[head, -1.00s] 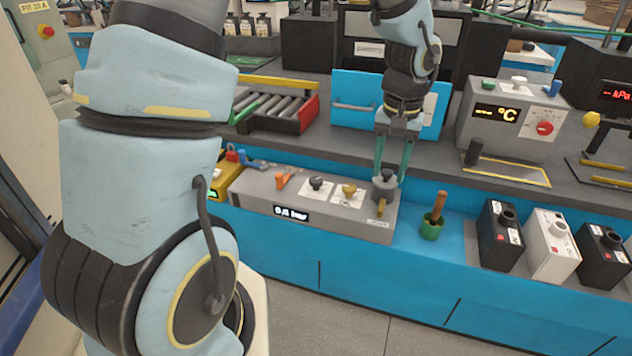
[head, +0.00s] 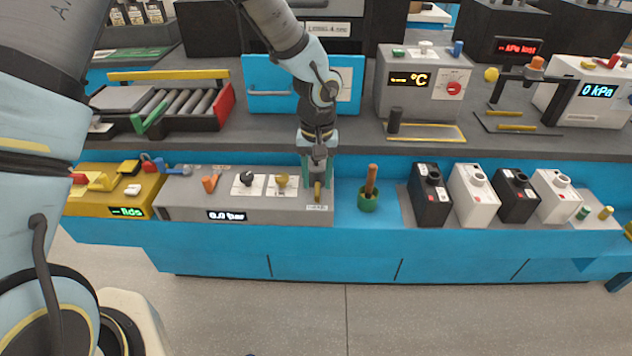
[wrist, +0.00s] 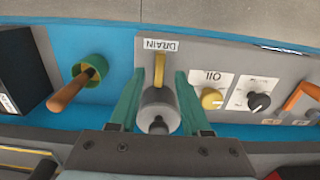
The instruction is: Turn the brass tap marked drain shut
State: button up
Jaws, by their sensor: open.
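The brass tap (head: 317,190) sits at the right end of a grey panel, above a small label. In the wrist view its brass lever (wrist: 160,68) points from a grey cylinder (wrist: 157,112) towards the label marked DRAIN (wrist: 160,44), which appears upside down. My gripper (head: 318,183) is over this end of the panel, pointing down. In the wrist view its green fingers stand apart, one on each side of the tap, with gaps visible. I cannot tell whether either finger touches it. The fingers partly hide the tap in the head view.
A yellow knob marked OIL (wrist: 212,98) and a black knob (wrist: 258,101) sit beside the tap. A green cup with a brown handle (head: 368,198) stands to the right, then black and white boxes (head: 431,195). A blue panel (head: 268,85) stands behind the arm.

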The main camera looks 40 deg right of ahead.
jog(key=shift+f, duration=1.2)
grip_shut()
